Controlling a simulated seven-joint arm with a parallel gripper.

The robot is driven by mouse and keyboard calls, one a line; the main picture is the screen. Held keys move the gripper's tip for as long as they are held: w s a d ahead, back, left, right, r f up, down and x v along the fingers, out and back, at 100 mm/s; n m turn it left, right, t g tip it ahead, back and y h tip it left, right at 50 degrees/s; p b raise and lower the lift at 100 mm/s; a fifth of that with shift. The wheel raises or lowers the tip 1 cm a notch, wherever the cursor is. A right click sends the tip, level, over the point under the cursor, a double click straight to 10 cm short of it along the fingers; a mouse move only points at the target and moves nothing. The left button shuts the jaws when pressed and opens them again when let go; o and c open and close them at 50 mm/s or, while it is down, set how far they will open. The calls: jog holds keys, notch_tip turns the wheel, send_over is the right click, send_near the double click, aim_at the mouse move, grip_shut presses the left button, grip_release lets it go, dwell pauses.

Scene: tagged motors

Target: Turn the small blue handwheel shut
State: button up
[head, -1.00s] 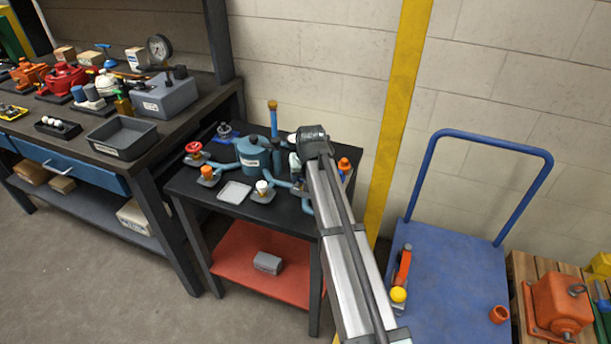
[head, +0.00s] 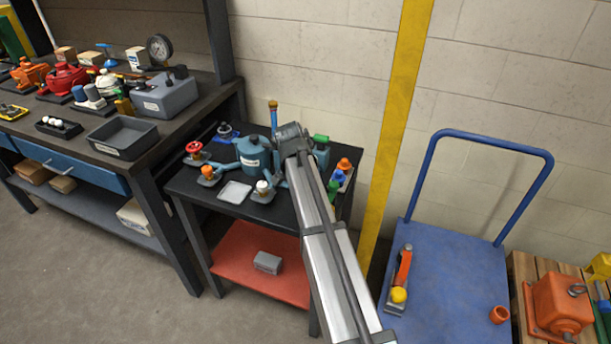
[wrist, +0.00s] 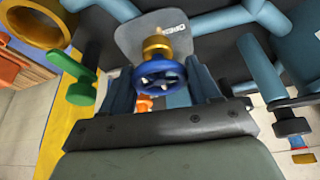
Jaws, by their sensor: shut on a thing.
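The blue handwheel (wrist: 160,77) shows in the wrist view on a brass stem, in front of a grey labelled plate (wrist: 140,38). My gripper (wrist: 161,88) has a finger on each side of the wheel and is shut on it. In the head view my arm's end is over the back right of the black table, and the fingers and the gripped wheel are hidden.
A teal tank (head: 253,155) with pipes stands left of my arm. A red handwheel (head: 194,148) and a white-capped valve (head: 262,188) are nearby. A green-topped valve (head: 320,145) is close on the right. A green handle (wrist: 80,88) is beside my fingers in the wrist view.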

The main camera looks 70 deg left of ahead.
dwell(0.5)
jog(key=o, duration=1)
jog(key=shift+o, duration=0.2)
jog(key=v, duration=1.3)
jog(key=shift+s+r, duration=0.15)
jog(key=shift+r, duration=0.25)
jog(key=shift+d, duration=0.1)
